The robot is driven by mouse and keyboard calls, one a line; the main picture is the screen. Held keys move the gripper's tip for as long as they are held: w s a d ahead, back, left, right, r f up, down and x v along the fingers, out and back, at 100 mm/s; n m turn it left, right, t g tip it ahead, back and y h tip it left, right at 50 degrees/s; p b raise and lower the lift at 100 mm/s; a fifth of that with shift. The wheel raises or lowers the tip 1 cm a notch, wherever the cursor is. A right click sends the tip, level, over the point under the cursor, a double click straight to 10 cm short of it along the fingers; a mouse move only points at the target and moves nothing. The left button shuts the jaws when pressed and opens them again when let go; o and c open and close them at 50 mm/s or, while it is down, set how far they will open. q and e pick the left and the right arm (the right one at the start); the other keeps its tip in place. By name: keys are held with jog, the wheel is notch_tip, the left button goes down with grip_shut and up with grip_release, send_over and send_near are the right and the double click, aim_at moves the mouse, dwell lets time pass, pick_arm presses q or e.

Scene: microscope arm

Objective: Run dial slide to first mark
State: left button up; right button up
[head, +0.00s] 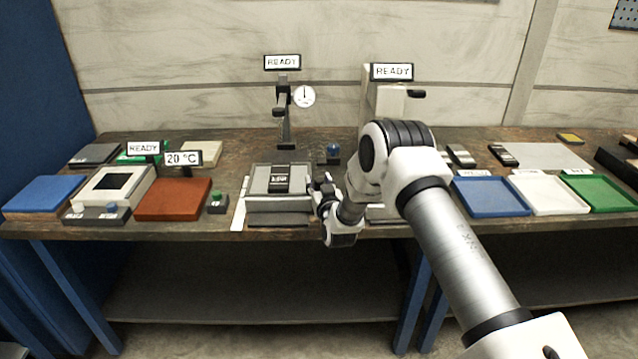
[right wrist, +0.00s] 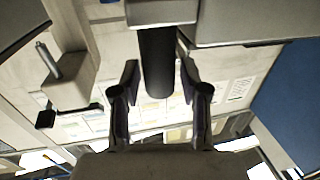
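A dial gauge (head: 304,96) with a white round face hangs on a dark stand (head: 285,130) at the back middle of the bench. In front of it sits a grey block-shaped fixture (head: 262,205) with a black labelled piece (head: 291,180) on top. My right gripper (head: 322,188) is at the fixture's right side. In the right wrist view the gripper (right wrist: 160,88) has its fingers apart, either side of a dark cylindrical handle (right wrist: 157,60) under a grey body; small gaps seem to show. The slide's mark cannot be made out. My left gripper is out of view.
A second instrument (head: 383,95) with a READY sign stands behind my right arm, partly hidden. Blue (head: 490,197), white (head: 548,195) and green (head: 598,193) trays lie to the right. A READY box (head: 137,184) and brown block (head: 172,200) stand left.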

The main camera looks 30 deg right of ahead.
jog(key=shift+w+f, duration=0.15)
jog(key=v, duration=1.2)
